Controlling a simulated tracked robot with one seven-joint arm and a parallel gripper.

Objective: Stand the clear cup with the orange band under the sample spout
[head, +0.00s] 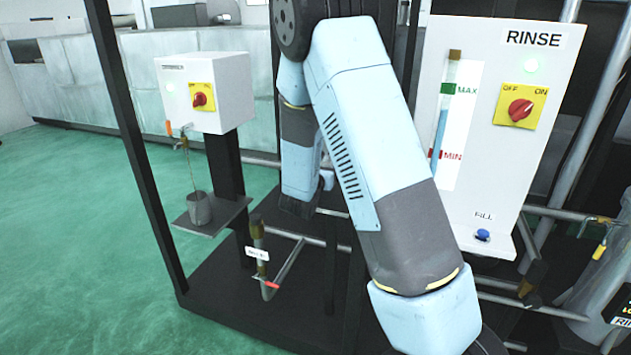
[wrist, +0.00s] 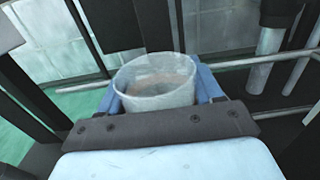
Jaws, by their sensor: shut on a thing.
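A clear cup (wrist: 155,82) stands between the blue fingers of my gripper (wrist: 157,92) in the wrist view. My gripper is shut on it, one finger on each side. I look into its open top; a faint brownish tint shows inside, and I cannot make out an orange band. In the head view my arm hides the cup and most of the gripper. A thin upright pipe (head: 258,236) with a white tag (head: 257,252) and a red part at its foot stands left of my arm. The tag is too small to read, so I cannot tell if this is the sample spout.
A white box (head: 204,92) with a red knob hangs at left, above a small shelf (head: 212,216) bearing a grey cup (head: 198,209). A RINSE panel (head: 490,120) stands at right. Dark posts and pipes crowd my arm. Green floor at left is clear.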

